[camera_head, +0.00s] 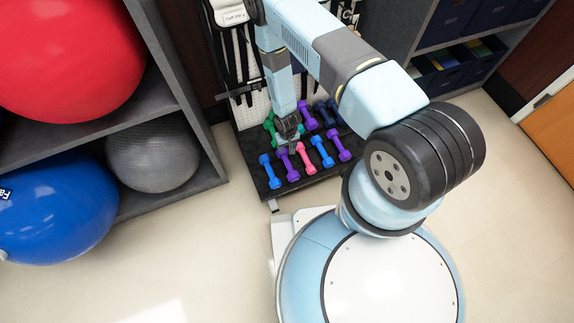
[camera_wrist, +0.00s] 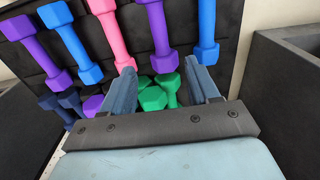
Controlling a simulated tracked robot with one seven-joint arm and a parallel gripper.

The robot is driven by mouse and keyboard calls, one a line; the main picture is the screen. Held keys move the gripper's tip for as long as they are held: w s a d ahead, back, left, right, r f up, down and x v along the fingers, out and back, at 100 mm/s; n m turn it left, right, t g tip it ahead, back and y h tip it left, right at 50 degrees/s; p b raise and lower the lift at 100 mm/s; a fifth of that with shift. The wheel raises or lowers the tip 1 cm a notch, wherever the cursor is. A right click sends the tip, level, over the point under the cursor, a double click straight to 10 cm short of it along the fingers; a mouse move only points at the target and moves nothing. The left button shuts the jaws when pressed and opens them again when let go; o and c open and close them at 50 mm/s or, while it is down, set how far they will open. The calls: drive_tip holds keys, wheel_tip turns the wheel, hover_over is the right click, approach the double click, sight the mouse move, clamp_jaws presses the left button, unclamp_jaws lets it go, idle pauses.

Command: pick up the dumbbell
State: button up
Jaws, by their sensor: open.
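Several dumbbells lie in rows on a black rack. In the head view, the front row includes a blue dumbbell (camera_head: 270,172) at the left end, a purple dumbbell (camera_head: 288,165), a pink dumbbell (camera_head: 304,158) and another purple dumbbell (camera_head: 340,144) at the right end. My gripper (camera_head: 289,133) is over the rack, behind the left part of this row. In the wrist view, my gripper (camera_wrist: 160,70) is open. The near end of a purple dumbbell (camera_wrist: 158,30) and a green dumbbell (camera_wrist: 153,98) show between its fingers. Nothing appears gripped; the palm hides part of the back row.
Dark blue dumbbells (camera_head: 325,113) and a purple one (camera_head: 307,116) lie in the back row. A grey shelf (camera_head: 176,90) with large exercise balls stands left of the rack. Shelves with dark bins (camera_head: 440,72) stand at the back right. The floor (camera_head: 200,245) before the rack's left is clear.

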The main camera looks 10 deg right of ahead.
sight(288, 163)
drive_tip(key=shift+s+d+f, duration=0.1)
drive_tip(key=shift+s+f, duration=0.1)
drive_tip(key=shift+f, duration=3.55)
drive_tip(key=shift+s+f, duration=0.15)
drive_tip(key=shift+f, duration=3.55)
clamp_jaws()
